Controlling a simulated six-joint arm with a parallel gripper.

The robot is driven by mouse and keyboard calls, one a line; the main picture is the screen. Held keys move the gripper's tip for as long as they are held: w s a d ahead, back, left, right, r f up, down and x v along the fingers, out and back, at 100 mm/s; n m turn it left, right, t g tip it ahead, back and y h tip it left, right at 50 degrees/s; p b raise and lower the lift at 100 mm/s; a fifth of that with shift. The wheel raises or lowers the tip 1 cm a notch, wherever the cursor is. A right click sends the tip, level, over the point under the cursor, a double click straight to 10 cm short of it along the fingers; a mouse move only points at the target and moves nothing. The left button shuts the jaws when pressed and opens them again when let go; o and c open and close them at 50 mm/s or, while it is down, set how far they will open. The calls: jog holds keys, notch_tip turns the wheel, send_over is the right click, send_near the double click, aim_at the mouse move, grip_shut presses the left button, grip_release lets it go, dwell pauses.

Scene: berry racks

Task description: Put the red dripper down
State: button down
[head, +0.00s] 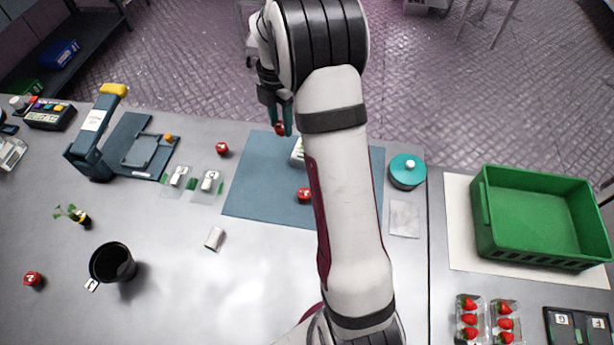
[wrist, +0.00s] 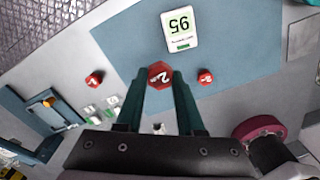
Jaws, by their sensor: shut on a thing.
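My gripper (head: 281,118) is shut on a red dripper (head: 280,129) over the far edge of the blue mat (head: 255,185). In the wrist view, my gripper's fingertips (wrist: 160,86) pinch the dripper (wrist: 160,74), whose top face carries a white "2". Whether it touches anything below cannot be told. A similar red piece (head: 304,194) lies on the mat beside my arm, and another (head: 222,148) lies on the table just left of the mat. A third (head: 33,279) is at the table's far left.
Small clear packets (head: 207,184), a black cup (head: 112,262) and a teal round container (head: 407,171) stand around. The mat's left part is bare. A green crate (head: 540,215) is right.

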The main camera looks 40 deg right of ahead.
jog(key=s+d, duration=0.2)
jog(key=d, duration=0.2)
jog(key=w+a+f, duration=0.3)
jog(key=a, duration=0.1)
jog(key=w+a+f, duration=0.4)
jog(key=shift+w, duration=0.3)
notch_tip(320, 180, down, 4)
jog(key=shift+w+a, duration=0.1)
jog(key=shift+f, duration=0.15)
jog(key=c, duration=0.5)
grip_release()
